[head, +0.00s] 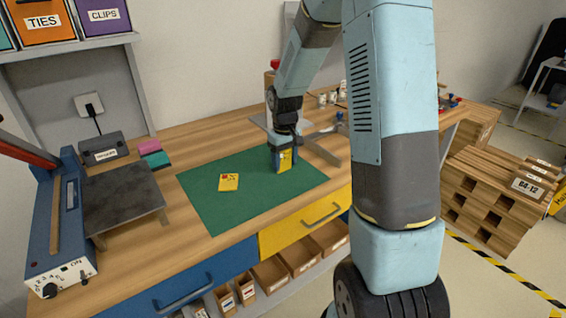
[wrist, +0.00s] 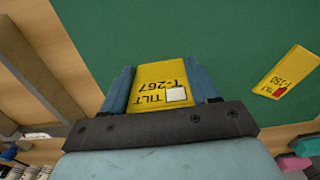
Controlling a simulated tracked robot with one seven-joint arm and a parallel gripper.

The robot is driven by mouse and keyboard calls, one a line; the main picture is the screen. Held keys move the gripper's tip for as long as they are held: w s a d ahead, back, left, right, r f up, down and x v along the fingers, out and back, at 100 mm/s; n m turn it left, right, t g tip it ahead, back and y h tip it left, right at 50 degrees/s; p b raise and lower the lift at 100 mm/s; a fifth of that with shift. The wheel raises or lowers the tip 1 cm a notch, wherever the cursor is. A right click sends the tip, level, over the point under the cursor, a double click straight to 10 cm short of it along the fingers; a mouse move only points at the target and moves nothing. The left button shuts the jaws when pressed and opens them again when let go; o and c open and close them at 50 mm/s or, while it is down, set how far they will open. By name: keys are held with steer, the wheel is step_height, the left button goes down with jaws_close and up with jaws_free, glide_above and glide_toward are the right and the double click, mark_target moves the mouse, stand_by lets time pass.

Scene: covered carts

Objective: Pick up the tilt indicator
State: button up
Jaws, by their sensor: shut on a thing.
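A yellow tilt indicator marked TILT T-267, with a white square, is between the two blue fingers of my gripper (wrist: 161,92) in the wrist view (wrist: 158,84). My gripper is shut on it. In the head view my gripper (head: 284,158) is over the right part of the green mat, and the held indicator (head: 286,161) shows as a yellow patch. I cannot tell whether it touches the mat. A second yellow tilt indicator (head: 229,182), with a red square, lies flat on the mat's left-middle part. In the wrist view (wrist: 289,73) it reads TILT T-150.
The green mat (head: 212,213) lies on a wooden bench. A blue sealer machine (head: 62,225) and a dark plate (head: 122,195) stand at the left. Pink and teal blocks (head: 155,158) lie behind the mat. Metal brackets (head: 322,148) and small containers are at the right back.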

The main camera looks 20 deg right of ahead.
steer(key=shift+c, duration=1.1)
steer(key=shift+r, duration=0.3)
step_height(320, 180, up, 2)
steer(key=shift+r, duration=0.15)
steer(key=s+r, duration=1)
steer(key=s, duration=0.4)
steer(key=shift+d, duration=0.45)
